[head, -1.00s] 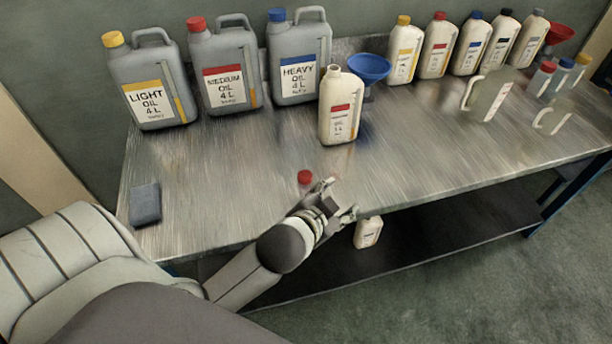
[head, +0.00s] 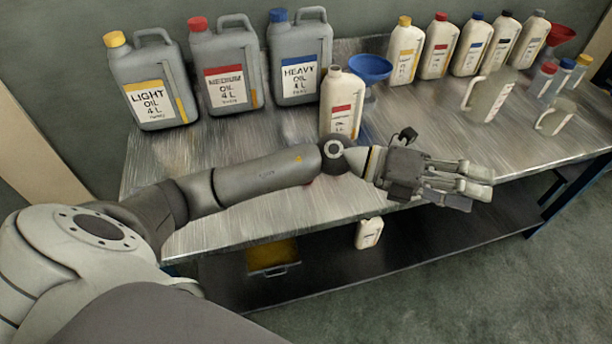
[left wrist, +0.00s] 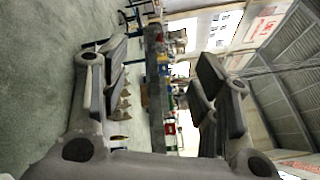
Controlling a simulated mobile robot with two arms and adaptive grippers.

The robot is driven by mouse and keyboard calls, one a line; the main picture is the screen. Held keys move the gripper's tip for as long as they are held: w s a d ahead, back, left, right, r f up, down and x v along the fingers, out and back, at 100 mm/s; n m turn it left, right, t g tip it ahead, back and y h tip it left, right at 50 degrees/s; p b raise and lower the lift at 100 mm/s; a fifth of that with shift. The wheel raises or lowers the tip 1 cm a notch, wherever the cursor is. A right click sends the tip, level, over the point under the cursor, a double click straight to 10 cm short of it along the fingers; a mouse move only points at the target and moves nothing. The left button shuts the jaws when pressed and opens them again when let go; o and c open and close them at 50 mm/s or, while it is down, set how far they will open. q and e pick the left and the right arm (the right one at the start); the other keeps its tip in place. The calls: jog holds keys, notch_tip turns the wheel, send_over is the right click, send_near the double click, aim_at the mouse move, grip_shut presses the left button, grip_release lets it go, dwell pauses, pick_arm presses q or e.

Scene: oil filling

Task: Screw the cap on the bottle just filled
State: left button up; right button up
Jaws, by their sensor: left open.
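The uncapped cream bottle with a red label (head: 341,108) stands upright on the metal table, its open neck showing. My left arm crosses in front of it and covers its lower part. The red cap seen earlier on the table near the front edge is hidden behind my left arm. My left gripper (head: 472,182) is open and empty, to the right of the bottle near the table's front edge, with its fingers pointing right. Its spread fingers show in the left wrist view (left wrist: 160,95), with nothing between them. My right gripper is not in view.
Grey oil cans (head: 222,75) line the back left. A blue funnel (head: 370,68) is behind the bottle. Several capped cream bottles (head: 437,50), a red funnel (head: 561,34) and clear jugs (head: 489,97) stand at the right. A small bottle (head: 369,233) and yellow tray (head: 272,257) are below the tabletop.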

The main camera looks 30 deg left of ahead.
pick_arm(q)
jog(key=w+a+f+m+g+y, duration=0.35)
jog(key=a+f+y, duration=0.7)
jog(key=a, duration=0.45)
jog(key=a+g+y, duration=0.1)
jog(key=a+y, duration=0.5)
jog(key=a, duration=1.3)
jog(key=shift+r+y, duration=0.2)
jog(key=shift+y, duration=0.15)
jog(key=shift+d+n, duration=0.1)
jog(key=shift+n, duration=0.15)
jog(key=shift+f+p, duration=0.35)
jog(key=shift+f, duration=2.45)
